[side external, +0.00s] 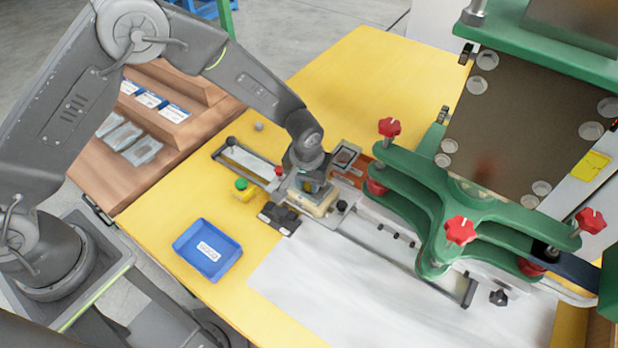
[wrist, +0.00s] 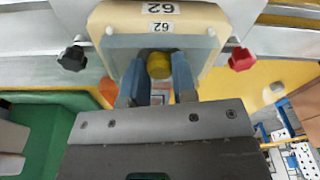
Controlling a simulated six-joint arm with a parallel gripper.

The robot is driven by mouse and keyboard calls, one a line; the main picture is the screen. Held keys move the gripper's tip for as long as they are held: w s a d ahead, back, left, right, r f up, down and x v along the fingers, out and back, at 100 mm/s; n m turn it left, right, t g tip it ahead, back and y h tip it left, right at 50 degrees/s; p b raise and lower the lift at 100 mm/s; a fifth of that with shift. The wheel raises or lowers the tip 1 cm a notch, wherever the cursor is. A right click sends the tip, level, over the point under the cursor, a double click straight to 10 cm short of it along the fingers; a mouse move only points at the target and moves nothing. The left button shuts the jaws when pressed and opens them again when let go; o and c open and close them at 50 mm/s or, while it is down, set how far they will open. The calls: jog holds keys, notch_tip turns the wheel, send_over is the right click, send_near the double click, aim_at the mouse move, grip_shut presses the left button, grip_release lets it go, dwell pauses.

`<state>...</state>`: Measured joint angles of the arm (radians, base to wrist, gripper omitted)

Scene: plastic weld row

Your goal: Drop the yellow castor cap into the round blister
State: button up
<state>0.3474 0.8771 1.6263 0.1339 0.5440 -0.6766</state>
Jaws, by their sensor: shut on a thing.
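The yellow castor cap (wrist: 159,66) sits between the two blue fingertips of my gripper (wrist: 158,78) in the wrist view. My gripper is shut on it. In the side view my gripper (side external: 312,186) points down over a cream fixture block (side external: 322,207), and I cannot make out the cap there. The fixture block also shows in the wrist view (wrist: 205,20), with two "62" labels and a grey-blue face just beyond the cap. I cannot clearly make out the round blister; the fingers and cap cover part of the fixture.
A blue labelled bin (side external: 207,250) stands on the yellow table, front left. A small yellow box with a green button (side external: 243,189) is left of the fixture. The green press frame with red knobs (side external: 461,230) stands close on the right. A white sheet (side external: 340,290) lies clear in front.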

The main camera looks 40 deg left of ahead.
jog(key=shift+r, duration=0.1)
jog(key=o, duration=1)
jog(key=shift+c, duration=0.2)
jog(key=c, duration=0.4)
jog(key=shift+c, duration=0.2)
jog(key=shift+r, duration=3.5)
